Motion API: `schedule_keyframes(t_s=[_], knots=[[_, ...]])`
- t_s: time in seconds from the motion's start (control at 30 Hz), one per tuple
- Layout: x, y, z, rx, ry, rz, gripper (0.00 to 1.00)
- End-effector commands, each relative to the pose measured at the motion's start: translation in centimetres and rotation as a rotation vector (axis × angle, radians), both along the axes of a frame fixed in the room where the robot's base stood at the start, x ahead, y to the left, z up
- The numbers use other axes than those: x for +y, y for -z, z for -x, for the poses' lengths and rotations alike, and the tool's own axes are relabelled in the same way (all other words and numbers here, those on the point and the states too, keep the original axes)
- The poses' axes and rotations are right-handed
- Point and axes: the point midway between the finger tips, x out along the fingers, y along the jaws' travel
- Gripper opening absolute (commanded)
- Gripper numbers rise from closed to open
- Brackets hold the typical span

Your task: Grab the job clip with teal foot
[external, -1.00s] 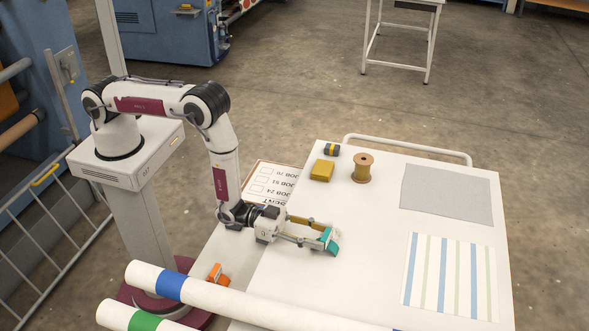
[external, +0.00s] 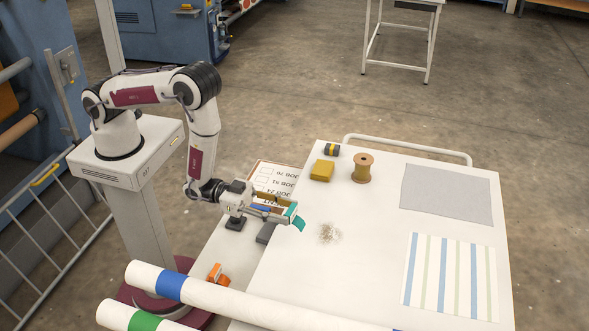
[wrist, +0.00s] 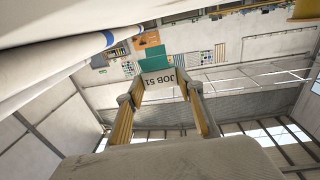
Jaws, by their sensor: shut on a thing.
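The job clip with teal foot (wrist: 158,63) is between my fingertips in the wrist view, its pale face reading "JOB 51" upside down. My gripper (wrist: 163,92) is shut on it, one finger on each side. In the external view my gripper (external: 284,211) is above the left part of the white table, and the teal foot (external: 299,223) sticks out beyond the fingertips. The clip appears held clear of the table. The fingers partly hide its body.
A board with job labels (external: 272,178) lies behind my gripper. Dark grey pieces (external: 266,232) are below it. Grey fluff (external: 328,233) lies to the right. A yellow block (external: 322,170), a spool (external: 362,168), an orange item (external: 217,274) and a long white roll (external: 240,304) are around.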

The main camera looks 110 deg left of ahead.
Motion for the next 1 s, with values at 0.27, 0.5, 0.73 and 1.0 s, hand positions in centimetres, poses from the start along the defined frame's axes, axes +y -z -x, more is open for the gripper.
schedule_keyframes(t_s=[0.27,0.5,0.73,1.0], knots=[[0.2,-1.4,2.7,0.001,0.001,0.001,0.22],[0.3,-2.0,3.7,0.000,0.000,0.001,0.22],[0.3,-2.0,3.8,0.000,0.000,0.001,0.22],[0.3,-2.0,3.8,0.000,0.000,0.001,0.22]])
